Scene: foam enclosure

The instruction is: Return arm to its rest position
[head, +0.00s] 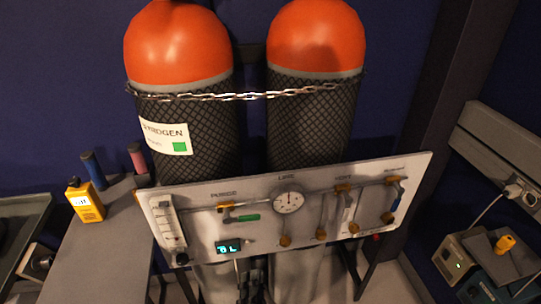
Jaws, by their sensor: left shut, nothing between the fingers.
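My left gripper (254,272) is the dark shape at the bottom middle of the head view, low and just below the panel's lower edge. It is shut and empty, and the lower part of its arm runs out of the frame. It looks clear of the panel's knobs, but whether it touches the panel edge I cannot tell. My right gripper is not in view.
A white valve panel (270,182) with a gauge (289,200) stands in front of two orange-topped cylinders (178,45) held by a chain (245,96). A yellow meter (84,200) stands on a grey table (98,255) at left. Grey boxes (470,258) stand at right.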

